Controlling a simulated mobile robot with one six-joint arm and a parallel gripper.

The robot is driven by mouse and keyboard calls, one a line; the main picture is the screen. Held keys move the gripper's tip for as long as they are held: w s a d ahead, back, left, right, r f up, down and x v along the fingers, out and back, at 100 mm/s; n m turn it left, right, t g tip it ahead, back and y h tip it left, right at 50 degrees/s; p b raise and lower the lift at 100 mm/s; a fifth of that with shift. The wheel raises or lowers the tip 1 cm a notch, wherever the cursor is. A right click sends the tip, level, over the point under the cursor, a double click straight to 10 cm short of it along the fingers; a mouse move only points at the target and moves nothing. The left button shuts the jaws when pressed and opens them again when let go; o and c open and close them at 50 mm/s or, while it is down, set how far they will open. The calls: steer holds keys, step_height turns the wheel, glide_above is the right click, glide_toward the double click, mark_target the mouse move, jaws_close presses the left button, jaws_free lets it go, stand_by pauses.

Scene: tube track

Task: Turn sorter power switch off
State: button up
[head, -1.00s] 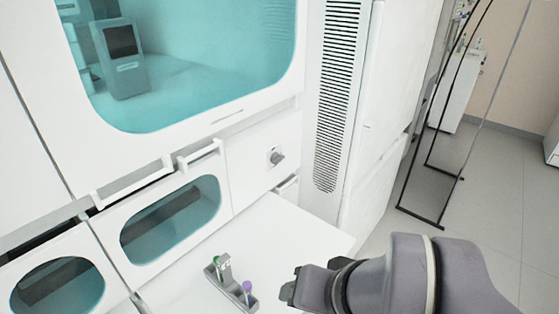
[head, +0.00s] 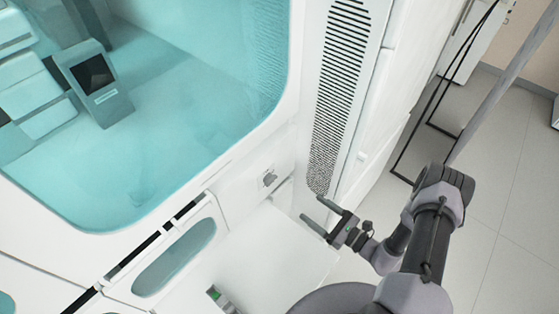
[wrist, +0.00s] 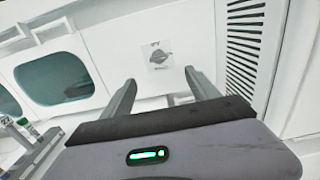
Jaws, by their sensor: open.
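The power switch is a small grey rotary knob (head: 269,178) on the white front panel of the machine, right of the lower windows. In the wrist view the knob (wrist: 159,57) sits on a square plate, ahead of my gripper and between the lines of its fingers. Its handle lies close to level there; the label marks are too small to read. My gripper (head: 313,209) is open and empty, to the right of the knob and apart from it. Both fingers show in the wrist view (wrist: 160,78), pointing at the panel.
A white shelf (head: 265,255) juts out below the panel. A tube rack (head: 222,300) with a green-capped tube stands on it, partly cut off. A tall vented column (head: 342,90) rises close to the right of the knob. Open floor (head: 500,190) lies further right.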

mark_target(273, 181)
steer(key=b+x, duration=0.1)
steer(key=x, duration=1.6)
steer(key=shift+s+a+f, duration=0.15)
steer(key=shift+a, duration=0.1)
steer(key=c, duration=1.4)
